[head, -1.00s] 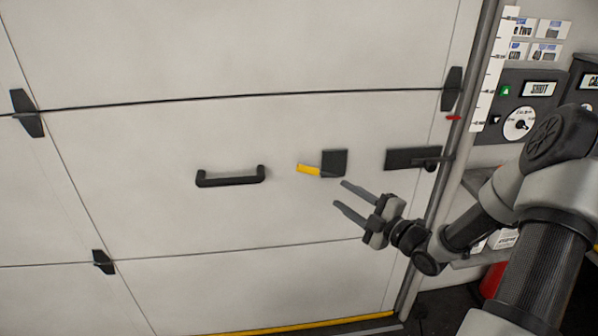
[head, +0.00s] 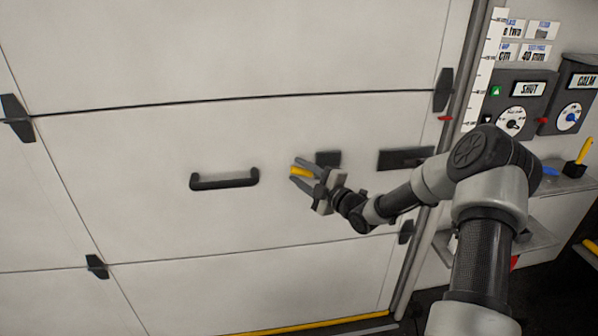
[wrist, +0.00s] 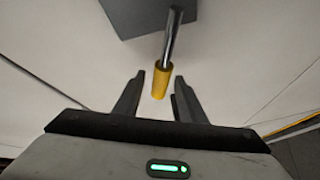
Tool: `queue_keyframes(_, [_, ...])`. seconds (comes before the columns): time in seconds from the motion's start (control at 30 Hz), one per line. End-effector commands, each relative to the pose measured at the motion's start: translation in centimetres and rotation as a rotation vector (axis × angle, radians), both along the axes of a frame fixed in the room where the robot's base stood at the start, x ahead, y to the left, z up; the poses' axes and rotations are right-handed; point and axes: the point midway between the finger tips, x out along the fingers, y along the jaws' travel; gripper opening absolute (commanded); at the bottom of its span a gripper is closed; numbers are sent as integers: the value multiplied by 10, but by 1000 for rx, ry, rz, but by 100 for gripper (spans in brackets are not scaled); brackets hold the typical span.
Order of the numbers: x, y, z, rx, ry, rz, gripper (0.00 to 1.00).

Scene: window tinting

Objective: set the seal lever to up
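The seal lever has a yellow handle (head: 300,172) on a dark square mount (head: 328,159) on the white panelled door. The handle points left from the mount, roughly level. In the wrist view the yellow grip (wrist: 161,82) sits at the end of a metal rod, between the fingertips of my gripper (wrist: 157,88). The fingers are open, with a gap on each side of the grip. In the head view my gripper (head: 301,172) is at the lever, its fingers partly covering it.
A black pull handle (head: 224,180) is left of the lever. A dark latch plate (head: 405,159) is to the right, partly behind my arm. Panels with dials (head: 518,110) and a shelf (head: 565,184) stand at the right. The door around the lever is flat.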

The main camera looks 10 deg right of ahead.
Motion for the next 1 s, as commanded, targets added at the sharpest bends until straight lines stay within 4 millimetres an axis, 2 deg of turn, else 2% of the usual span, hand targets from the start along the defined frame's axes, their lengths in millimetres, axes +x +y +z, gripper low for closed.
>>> queue_keyframes(0.13, [7, 4, 0, 1, 1, -1, 37])
queue_keyframes(0.4, [8, 4, 0, 1, 1, -1, 37])
queue_keyframes(0.63, [8, 4, 0, 1, 1, -1, 0])
queue_keyframes(1.0, [8, 3, 0, 24, 1, -1, 0])
